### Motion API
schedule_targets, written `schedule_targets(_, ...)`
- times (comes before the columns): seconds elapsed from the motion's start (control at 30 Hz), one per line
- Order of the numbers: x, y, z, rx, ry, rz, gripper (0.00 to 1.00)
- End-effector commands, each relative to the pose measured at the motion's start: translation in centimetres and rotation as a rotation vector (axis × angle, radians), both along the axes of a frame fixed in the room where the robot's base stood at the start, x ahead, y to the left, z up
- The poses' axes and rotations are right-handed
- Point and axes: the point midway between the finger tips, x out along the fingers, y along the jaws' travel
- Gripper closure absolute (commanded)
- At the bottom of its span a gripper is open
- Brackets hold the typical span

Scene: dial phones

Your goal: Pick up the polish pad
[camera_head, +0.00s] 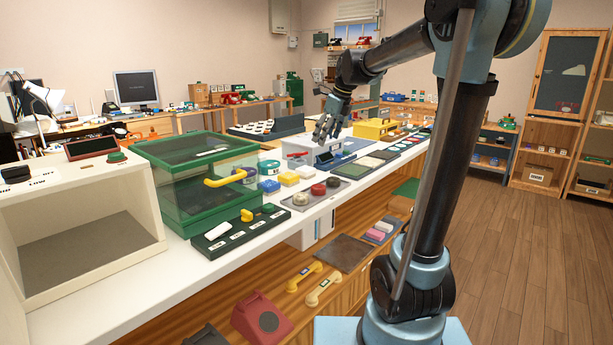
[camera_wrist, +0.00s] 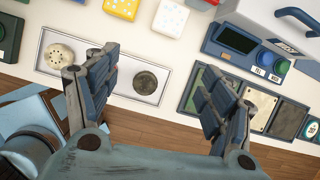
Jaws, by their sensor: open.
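I cannot tell for certain which piece is the polish pad. A shallow tray (camera_wrist: 106,45) under my gripper holds small round pieces: a cream disc with holes (camera_wrist: 60,56) at its left and a dark round disc (camera_wrist: 146,82) at its right. My left finger covers part of the tray.
Yellow and white blocks (camera_wrist: 171,17) sit behind the tray. A green glass-sided case (camera_head: 190,180) stands farther left.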

Motion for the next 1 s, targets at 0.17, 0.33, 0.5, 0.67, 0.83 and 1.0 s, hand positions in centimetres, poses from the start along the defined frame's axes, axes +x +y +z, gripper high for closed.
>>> schedule_targets(0.17,2.0,1.4,0.6,0.044,0.035,-0.109,0.25)
schedule_targets(0.33,2.7,2.1,-0.6,0.054,0.042,-0.132,0.25)
schedule_targets(0.5,3.4,2.9,-3.3,0.054,0.042,-0.132,0.25)
schedule_targets(0.67,4.0,3.8,-5.9,0.053,0.041,-0.13,0.25)
schedule_targets(0.83,4.7,4.6,-8.6,0.052,0.042,-0.13,0.25)
schedule_targets(1.0,5.1,5.1,-10.2,0.053,0.042,-0.131,0.25)
